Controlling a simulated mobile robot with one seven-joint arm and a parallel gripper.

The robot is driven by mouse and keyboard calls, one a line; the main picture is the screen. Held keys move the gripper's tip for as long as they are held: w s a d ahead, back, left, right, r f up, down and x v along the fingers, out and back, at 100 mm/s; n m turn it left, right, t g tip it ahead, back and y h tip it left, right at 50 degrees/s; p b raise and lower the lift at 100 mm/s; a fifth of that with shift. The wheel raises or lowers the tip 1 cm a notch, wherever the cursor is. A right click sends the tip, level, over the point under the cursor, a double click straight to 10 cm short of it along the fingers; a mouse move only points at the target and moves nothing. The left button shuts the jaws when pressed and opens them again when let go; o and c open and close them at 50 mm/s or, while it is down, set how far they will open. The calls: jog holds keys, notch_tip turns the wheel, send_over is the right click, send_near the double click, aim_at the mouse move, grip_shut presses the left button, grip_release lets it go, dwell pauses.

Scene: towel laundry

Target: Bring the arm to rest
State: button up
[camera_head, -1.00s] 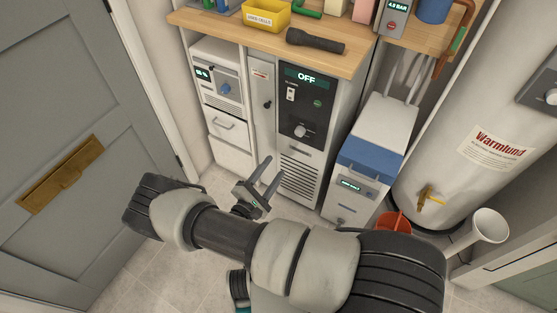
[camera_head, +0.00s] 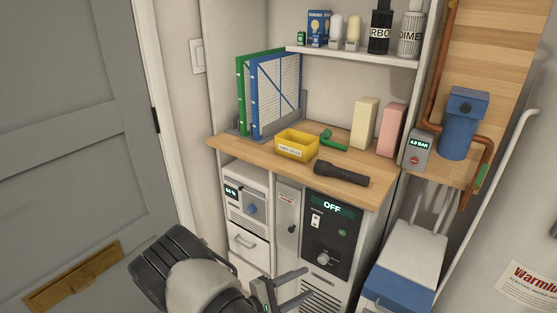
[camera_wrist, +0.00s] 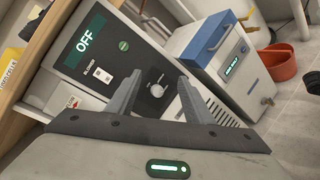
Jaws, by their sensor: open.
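My gripper (camera_head: 291,289) shows at the bottom of the head view, in front of the lower cabinet. Its two fingers stand apart with nothing between them. In the wrist view my gripper (camera_wrist: 158,98) is also open and empty. Beyond its fingers is a dark control panel (camera_wrist: 125,72) with a display reading OFF and a round knob. The same panel (camera_head: 333,235) shows in the head view under the counter. My arm is folded low at the bottom of the head view, and its lower part is out of frame.
A blue-lidded white unit (camera_head: 405,262) stands at right. A grey door (camera_head: 70,130) is at left. A red bucket (camera_wrist: 279,64) stands on the floor.

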jog(key=s+d+r+m+g+y, duration=0.2)
jog(key=s+d+r+m+g, duration=0.1)
jog(key=r, duration=0.4)
jog(key=s+d+r+m+g+y, duration=0.2)
jog(key=r+m+g, duration=0.1)
jog(key=r, duration=0.5)
jog(key=s+d+r+m+g+y, duration=0.2)
jog(key=s+d+r+m+g, duration=0.15)
jog(key=r, duration=0.35)
jog(key=s+r+m+t+y, duration=0.4)
jog(key=s+r+t+y, duration=0.3)
jog(key=s+r, duration=0.65)
notch_tip(320, 180, up, 21)
jog(key=w+g+p, duration=0.1)
jog(key=p, duration=1.8)
jog(key=shift+w+a+y+p, duration=0.3)
jog(key=shift+a+p, duration=0.05)
jog(key=shift+a, duration=0.1)
jog(key=shift+a, duration=0.1)
